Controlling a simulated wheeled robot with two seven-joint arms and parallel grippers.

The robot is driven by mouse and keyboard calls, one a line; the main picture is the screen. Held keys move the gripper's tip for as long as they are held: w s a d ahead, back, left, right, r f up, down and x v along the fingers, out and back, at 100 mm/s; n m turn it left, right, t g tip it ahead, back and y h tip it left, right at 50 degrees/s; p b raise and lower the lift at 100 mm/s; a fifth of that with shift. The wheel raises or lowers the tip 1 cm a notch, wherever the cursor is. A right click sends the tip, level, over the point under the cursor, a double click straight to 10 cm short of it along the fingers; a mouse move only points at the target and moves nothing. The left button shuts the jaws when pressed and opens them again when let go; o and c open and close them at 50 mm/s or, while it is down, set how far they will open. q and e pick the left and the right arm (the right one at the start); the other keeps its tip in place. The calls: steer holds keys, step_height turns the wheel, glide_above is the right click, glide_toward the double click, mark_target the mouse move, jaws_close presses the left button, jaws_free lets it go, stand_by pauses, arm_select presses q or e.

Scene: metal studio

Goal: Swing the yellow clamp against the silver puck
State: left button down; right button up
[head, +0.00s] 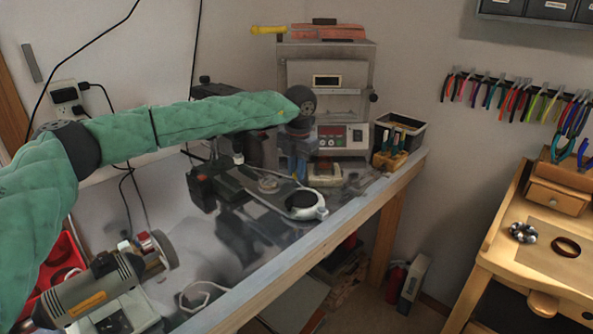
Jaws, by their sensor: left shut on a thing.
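My left gripper (299,172) points down over the metal-topped bench at the end of my green-sleeved arm. It is shut, with its tips at the left end of a small pale-yellow piece, which looks like the yellow clamp (326,174). The exact grip is small and partly hidden by the fingers. A small round silvery piece, which looks like the silver puck (268,185), lies left of and nearer than the gripper, apart from the clamp. My right gripper is not in view.
A white-rimmed device with a black disc (305,203) lies just in front of the gripper. A small oven (327,85) stands behind it. A plier holder (392,155) is to the right. A rotary tool (90,290) is at the near left. The wooden bench edge (330,240) runs along the front.

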arm_select(q)
steer(key=c, duration=1.3)
jaws_free()
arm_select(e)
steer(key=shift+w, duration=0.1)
arm_select(q)
steer(key=shift+r, duration=0.5)
step_height(320, 180, up, 6)
steer(key=shift+s+d+f+b, duration=0.1)
steer(key=shift+b, duration=0.8)
steer(key=shift+r, duration=0.45)
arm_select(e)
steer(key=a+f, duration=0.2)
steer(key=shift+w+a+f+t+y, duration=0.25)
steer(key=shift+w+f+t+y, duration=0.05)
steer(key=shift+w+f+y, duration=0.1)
